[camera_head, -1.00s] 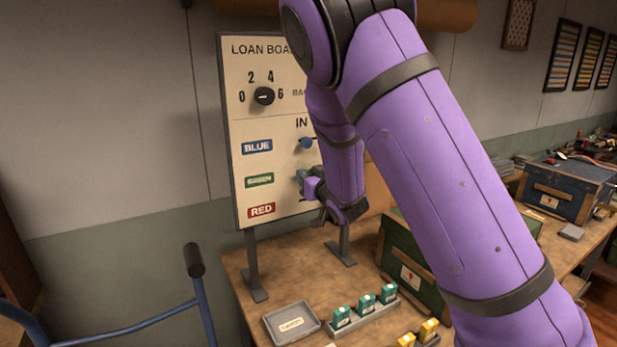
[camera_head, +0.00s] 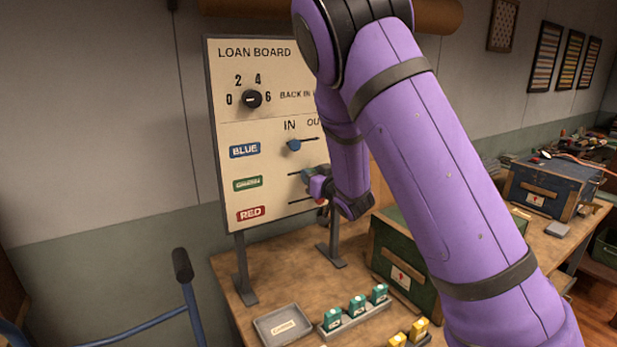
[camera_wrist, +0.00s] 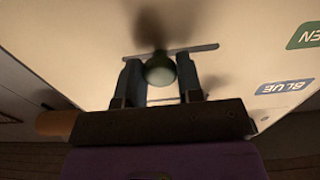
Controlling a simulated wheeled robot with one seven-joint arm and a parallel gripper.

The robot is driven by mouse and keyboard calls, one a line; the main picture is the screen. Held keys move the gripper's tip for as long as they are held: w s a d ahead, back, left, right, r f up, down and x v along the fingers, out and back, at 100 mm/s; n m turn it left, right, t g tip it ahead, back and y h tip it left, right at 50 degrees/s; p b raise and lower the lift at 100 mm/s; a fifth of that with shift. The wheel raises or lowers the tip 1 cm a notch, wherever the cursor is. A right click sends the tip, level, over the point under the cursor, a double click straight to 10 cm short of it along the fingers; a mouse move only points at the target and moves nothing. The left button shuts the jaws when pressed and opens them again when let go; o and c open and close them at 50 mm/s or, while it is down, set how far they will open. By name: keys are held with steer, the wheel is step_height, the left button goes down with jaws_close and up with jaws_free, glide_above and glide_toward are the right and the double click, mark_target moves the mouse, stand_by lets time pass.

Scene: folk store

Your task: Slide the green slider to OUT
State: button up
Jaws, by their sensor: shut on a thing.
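The loan board (camera_head: 262,125) stands upright on the table, with IN and OUT marked above its sliders. In the wrist view, my gripper (camera_wrist: 160,78) is shut on the green slider's round knob (camera_wrist: 160,72), one finger on each side. The slot (camera_wrist: 205,48) shows more bare length on its right, the side of the BLUE and GREEN labels, so the knob is past the middle toward OUT. In the head view, my gripper (camera_head: 314,182) is at the GREEN row and hides the knob. The green label (camera_head: 248,184) is left of it.
The blue slider (camera_head: 294,145) sits close above my gripper, toward IN. The red label (camera_head: 251,214) is below; its slider is mostly hidden. A dial (camera_head: 252,99) is higher up. On the table are a grey tray (camera_head: 283,325) and a green crate (camera_head: 404,255).

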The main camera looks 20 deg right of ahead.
steer(key=shift+w+d, duration=0.15)
steer(key=shift+d, duration=0.6)
steer(key=shift+w+d, duration=0.15)
steer(key=shift+d, duration=0.55)
steer(key=o, duration=0.9)
steer(key=shift+s, duration=0.1)
steer(key=s+d, duration=0.1)
steer(key=s, duration=0.7)
steer(key=shift+s+d, duration=0.35)
